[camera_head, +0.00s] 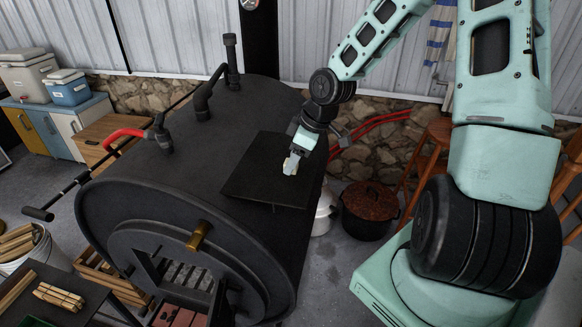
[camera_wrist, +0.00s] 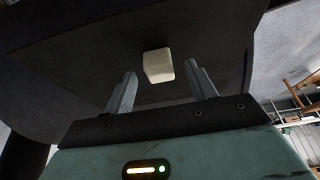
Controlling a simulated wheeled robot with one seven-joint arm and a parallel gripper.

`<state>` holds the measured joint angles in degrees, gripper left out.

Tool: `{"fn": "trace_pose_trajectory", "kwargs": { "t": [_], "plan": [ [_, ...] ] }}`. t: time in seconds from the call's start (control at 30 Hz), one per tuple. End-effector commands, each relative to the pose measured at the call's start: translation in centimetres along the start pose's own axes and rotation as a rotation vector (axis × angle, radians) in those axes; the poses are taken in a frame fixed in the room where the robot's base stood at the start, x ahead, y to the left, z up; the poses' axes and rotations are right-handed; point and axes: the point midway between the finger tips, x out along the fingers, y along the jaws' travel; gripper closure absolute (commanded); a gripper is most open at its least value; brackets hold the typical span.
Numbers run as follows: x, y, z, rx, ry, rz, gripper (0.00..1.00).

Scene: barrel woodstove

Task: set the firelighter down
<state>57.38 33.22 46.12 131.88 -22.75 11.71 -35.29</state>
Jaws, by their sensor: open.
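The firelighter (camera_wrist: 158,66) is a small off-white block. In the wrist view it lies on a dark flat surface, just beyond and between the fingertips. My gripper (camera_wrist: 160,80) is open, with a finger on each side and clear gaps to the block. In the head view my gripper (camera_head: 293,158) is low over the black plate (camera_head: 250,185) on top of the barrel stove (camera_head: 150,195). A pale patch at the fingertips there may be the firelighter or the fingers; I cannot tell which.
A brass-coloured handle (camera_head: 199,236) sits on the stove front. Black pipes (camera_head: 205,95) rise from the stove top. Split sticks (camera_head: 58,297) lie at lower left.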

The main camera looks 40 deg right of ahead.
Motion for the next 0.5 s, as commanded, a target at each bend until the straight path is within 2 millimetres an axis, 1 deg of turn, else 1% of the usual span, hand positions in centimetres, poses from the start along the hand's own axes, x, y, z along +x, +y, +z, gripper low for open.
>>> {"fn": "trace_pose_trajectory", "kwargs": {
  "t": [0.1, 0.33, 0.37, 0.4, 0.47, 0.5],
  "plan": [
    [0.62, -0.02, 0.01, -0.002, -0.001, 0.000, 0.44],
    [0.66, 0.00, 0.02, -0.001, 0.000, 0.001, 0.44],
    [0.66, 0.00, 0.02, -0.001, 0.000, 0.000, 0.49],
    [0.66, 0.00, 0.03, -0.001, 0.000, 0.000, 0.60],
    [0.65, 0.00, 0.03, -0.001, 0.000, 0.000, 0.77],
    [0.65, -0.01, 0.03, -0.001, -0.001, 0.000, 0.88]
  ]
}}
